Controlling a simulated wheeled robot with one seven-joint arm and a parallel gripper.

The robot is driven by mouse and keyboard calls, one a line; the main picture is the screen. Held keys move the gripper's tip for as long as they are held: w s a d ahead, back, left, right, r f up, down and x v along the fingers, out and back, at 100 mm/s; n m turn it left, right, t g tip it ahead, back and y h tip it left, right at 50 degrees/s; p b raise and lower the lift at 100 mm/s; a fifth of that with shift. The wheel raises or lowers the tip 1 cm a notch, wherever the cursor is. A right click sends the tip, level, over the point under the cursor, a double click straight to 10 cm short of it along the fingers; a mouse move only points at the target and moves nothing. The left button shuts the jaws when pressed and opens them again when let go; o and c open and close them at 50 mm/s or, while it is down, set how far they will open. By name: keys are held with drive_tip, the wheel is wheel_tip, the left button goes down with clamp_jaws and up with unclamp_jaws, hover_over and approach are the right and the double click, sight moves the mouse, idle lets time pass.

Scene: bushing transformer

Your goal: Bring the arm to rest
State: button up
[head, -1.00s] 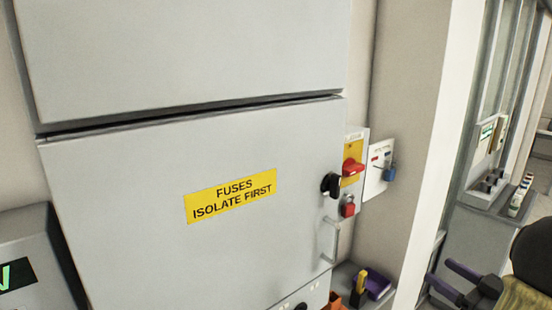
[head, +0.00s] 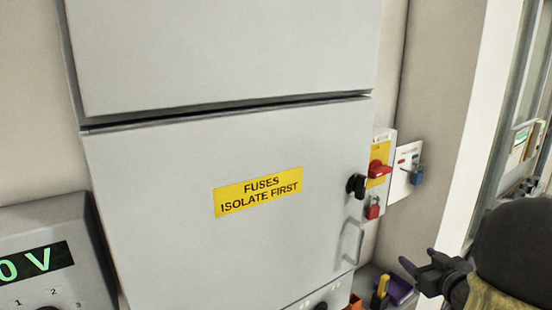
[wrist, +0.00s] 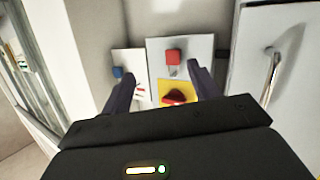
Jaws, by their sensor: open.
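My gripper (head: 418,264) is at the lower right of the head view, in front of the wall to the right of the grey cabinet. In the wrist view my gripper (wrist: 160,90) shows two dark fingers spread apart with nothing between them touching either one. Beyond the fingers is a panel with a red rotary switch (wrist: 173,96) on a yellow plate and a red padlock (wrist: 172,57). The same red switch (head: 379,170) and red padlock (head: 372,208) show in the head view, apart from my gripper.
The closed cabinet door (head: 180,240) has a yellow "FUSES ISOLATE FIRST" label (head: 258,192), a black knob (head: 356,186) and a handle (head: 350,240). A blue padlock (head: 417,175) hangs on a white board. A meter (head: 40,262) stands at left. A tray of tools (head: 380,285) is below.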

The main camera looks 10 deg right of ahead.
drive_tip(key=w+a+f+m+g+h, duration=0.1)
drive_tip(key=w+a+f+g+h, duration=0.2)
drive_tip(key=a, duration=0.4)
drive_tip(key=s+a+f+g+y, duration=0.1)
drive_tip(key=s+a+f+g, duration=0.2)
drive_tip(key=a, duration=0.4)
drive_tip(key=s+a+f+g+y, duration=0.1)
drive_tip(key=s+a+f+g, duration=0.2)
drive_tip(key=s+a, duration=0.2)
drive_tip(key=s+a+f+g+y, duration=0.2)
drive_tip(key=s+a, duration=0.3)
drive_tip(key=a, duration=0.5)
drive_tip(key=shift+a+f+g, duration=0.15)
drive_tip(key=shift+f+g, duration=0.35)
drive_tip(key=shift+g, duration=0.3)
drive_tip(key=shift+s, duration=0.1)
idle(0.9)
